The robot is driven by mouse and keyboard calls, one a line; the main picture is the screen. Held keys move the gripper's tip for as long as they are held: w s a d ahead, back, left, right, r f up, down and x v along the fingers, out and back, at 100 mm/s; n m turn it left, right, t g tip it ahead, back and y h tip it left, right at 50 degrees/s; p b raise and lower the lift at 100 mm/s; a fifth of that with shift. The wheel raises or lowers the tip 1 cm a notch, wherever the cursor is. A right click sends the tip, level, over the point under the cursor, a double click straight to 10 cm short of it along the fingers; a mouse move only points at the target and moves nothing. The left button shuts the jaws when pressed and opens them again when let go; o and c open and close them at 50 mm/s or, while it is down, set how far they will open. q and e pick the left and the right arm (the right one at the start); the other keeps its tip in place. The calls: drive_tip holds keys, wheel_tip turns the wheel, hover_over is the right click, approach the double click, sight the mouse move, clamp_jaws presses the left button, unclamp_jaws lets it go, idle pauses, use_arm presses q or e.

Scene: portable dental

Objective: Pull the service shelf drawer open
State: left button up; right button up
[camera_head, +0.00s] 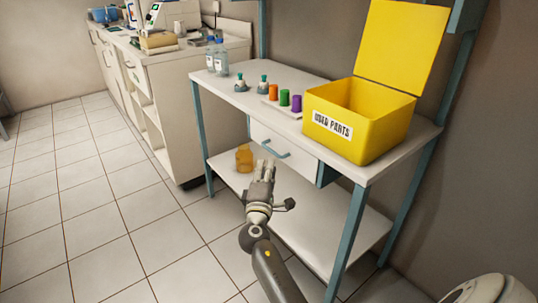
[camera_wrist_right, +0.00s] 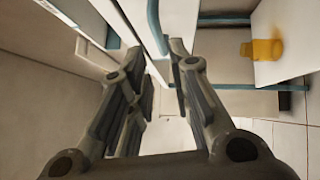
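The service shelf (camera_head: 300,85) has a white top and blue-teal legs. Its white drawer (camera_head: 305,163) sits under the top, with no clear gap showing at its front. The drawer's teal bar handle (camera_head: 275,152) shows in the head view. My right gripper (camera_head: 264,172) is in front of and just below the handle, fingers pointing toward the drawer. In the right wrist view its fingers (camera_wrist_right: 160,55) are apart with nothing between them. A curved teal bar (camera_wrist_right: 154,25), apparently the handle, lies just beyond the fingertips; contact cannot be told. My left gripper is not in view.
An orange bottle (camera_head: 244,158) stands on the lower shelf (camera_head: 320,225), left of my right gripper. A white cabinet (camera_head: 180,90) is behind left. Tiled floor (camera_head: 110,220) is clear at left.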

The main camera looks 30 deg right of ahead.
drive_tip(key=f+x, duration=0.1)
drive_tip(key=x, duration=0.6)
drive_tip(key=shift+w+d+r+b, duration=0.25)
drive_tip(key=shift+w+r+b, duration=0.05)
drive_tip(key=shift+w+r, duration=0.15)
clamp_jaws()
drive_tip(key=shift+s, duration=0.1)
